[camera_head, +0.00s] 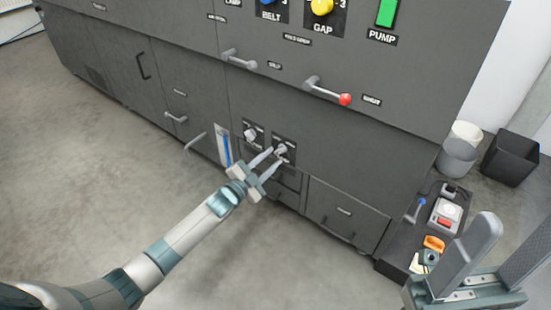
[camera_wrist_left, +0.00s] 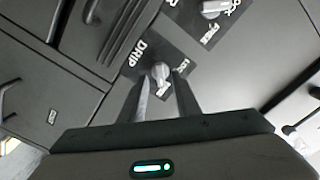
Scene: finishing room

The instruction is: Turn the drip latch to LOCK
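The drip latch (camera_wrist_left: 160,72) is a small grey knob on a black plate marked DRIP on the dark cabinet front. It also shows in the head view (camera_head: 281,149). Small white words stand to its right and below it, too small to read surely; its exact pointing is hard to tell. My left gripper (camera_wrist_left: 161,80) is open, its two fingers apart on either side of the knob, with gaps showing. In the head view the left gripper (camera_head: 269,158) reaches the plate from below left. My right gripper (camera_head: 508,245) is open and empty at the lower right.
A similar latch (camera_wrist_left: 212,8) with LOCK and FREE marks sits beside the drip plate. Bar handles (camera_head: 238,58) and a red-tipped lever (camera_head: 344,99) stick out above. A low cart (camera_head: 390,262) with small items stands at the right. The floor (camera_head: 130,190) at left is clear.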

